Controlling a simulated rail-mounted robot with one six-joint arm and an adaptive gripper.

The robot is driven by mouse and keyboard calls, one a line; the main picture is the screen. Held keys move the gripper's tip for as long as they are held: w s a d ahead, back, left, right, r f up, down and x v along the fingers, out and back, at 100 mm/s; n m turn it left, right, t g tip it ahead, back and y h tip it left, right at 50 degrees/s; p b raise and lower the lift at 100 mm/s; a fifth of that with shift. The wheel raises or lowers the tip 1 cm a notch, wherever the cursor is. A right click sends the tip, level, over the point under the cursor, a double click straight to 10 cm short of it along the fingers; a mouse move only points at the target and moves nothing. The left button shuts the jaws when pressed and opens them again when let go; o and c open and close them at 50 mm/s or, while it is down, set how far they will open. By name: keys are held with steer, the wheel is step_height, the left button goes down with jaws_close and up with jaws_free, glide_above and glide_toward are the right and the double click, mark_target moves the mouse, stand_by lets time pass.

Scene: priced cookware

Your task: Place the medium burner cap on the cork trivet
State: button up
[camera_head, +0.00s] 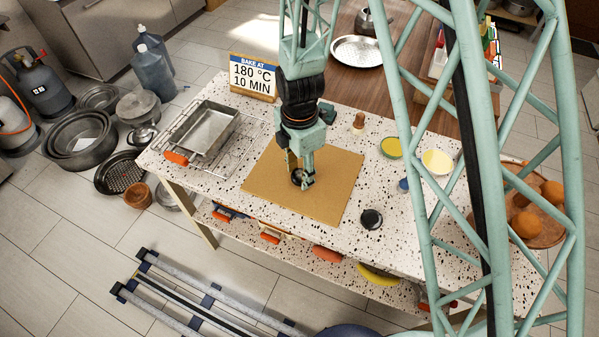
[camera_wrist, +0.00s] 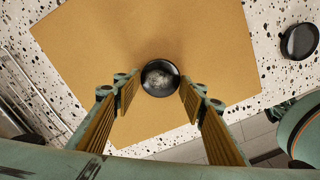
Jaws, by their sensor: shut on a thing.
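The cork trivet (camera_head: 335,185) is a flat tan square sheet on the speckled tabletop; it also shows in the wrist view (camera_wrist: 90,45). My gripper (camera_head: 302,178) is over the middle of the trivet. In the wrist view my gripper (camera_wrist: 160,90) has its fingers shut on a round black burner cap (camera_wrist: 160,78), one finger on each side. I cannot tell whether the held cap touches the cork. A second black round cap (camera_head: 371,218) lies on the bare tabletop right of the trivet; the wrist view shows it too (camera_wrist: 299,41).
A metal baking pan (camera_head: 210,133) on a wire rack is to the left. A "BAKE AT" sign (camera_head: 253,77) stands at the back. Small yellow dishes (camera_head: 437,161) and a wooden-knobbed object (camera_head: 359,122) are on the right. The trivet around my gripper is clear.

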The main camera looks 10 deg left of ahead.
mark_target(299, 176)
steer(key=shift+f, duration=0.2)
steer(key=o, duration=0.9)
steer(key=shift+r, duration=0.25)
steer(key=shift+r, duration=5.95)
